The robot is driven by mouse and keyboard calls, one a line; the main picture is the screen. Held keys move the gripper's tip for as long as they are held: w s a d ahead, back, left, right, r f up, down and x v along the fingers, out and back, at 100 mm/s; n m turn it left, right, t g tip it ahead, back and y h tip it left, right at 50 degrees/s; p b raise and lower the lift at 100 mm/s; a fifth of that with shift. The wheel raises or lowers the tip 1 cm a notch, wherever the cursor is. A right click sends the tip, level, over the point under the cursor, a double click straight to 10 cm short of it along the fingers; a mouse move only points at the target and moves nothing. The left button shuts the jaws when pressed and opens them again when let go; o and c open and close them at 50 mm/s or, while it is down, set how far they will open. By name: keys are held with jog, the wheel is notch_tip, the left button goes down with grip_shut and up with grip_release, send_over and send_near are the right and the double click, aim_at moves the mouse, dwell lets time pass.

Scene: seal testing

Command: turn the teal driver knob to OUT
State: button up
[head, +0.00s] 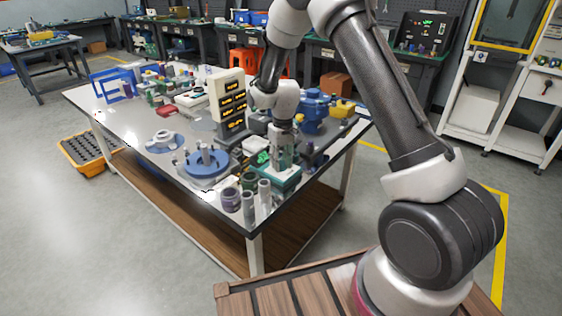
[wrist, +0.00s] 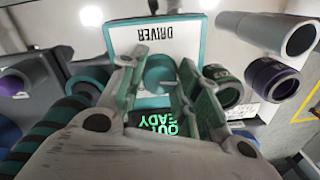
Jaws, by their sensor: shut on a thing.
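The teal driver knob (wrist: 159,76) sits on a white panel in a teal frame, marked DRIVER (wrist: 163,30), upside down in the wrist view. My gripper (wrist: 161,66) has one finger on each side of the knob and is shut on it. Beside the fingers, a dark display (wrist: 158,130) shows upside-down green text that seems to read OUT and READY, partly covered. In the head view my gripper (head: 284,160) points down at the teal driver unit (head: 282,180) near the table's front corner. The knob is hidden there.
Grey and purple cylinders (head: 231,200) stand close to the driver unit at the table (head: 185,172) edge. A blue round fixture (head: 206,168) stands to its left, a label tower (head: 228,103) behind. A blue machine (head: 312,112) stands at the back right.

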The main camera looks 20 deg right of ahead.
aim_at(283, 162)
dwell(0.4)
jog(key=o, duration=1)
jog(key=shift+r, duration=0.1)
notch_tip(283, 162, up, 12)
jog(key=shift+d, duration=0.25)
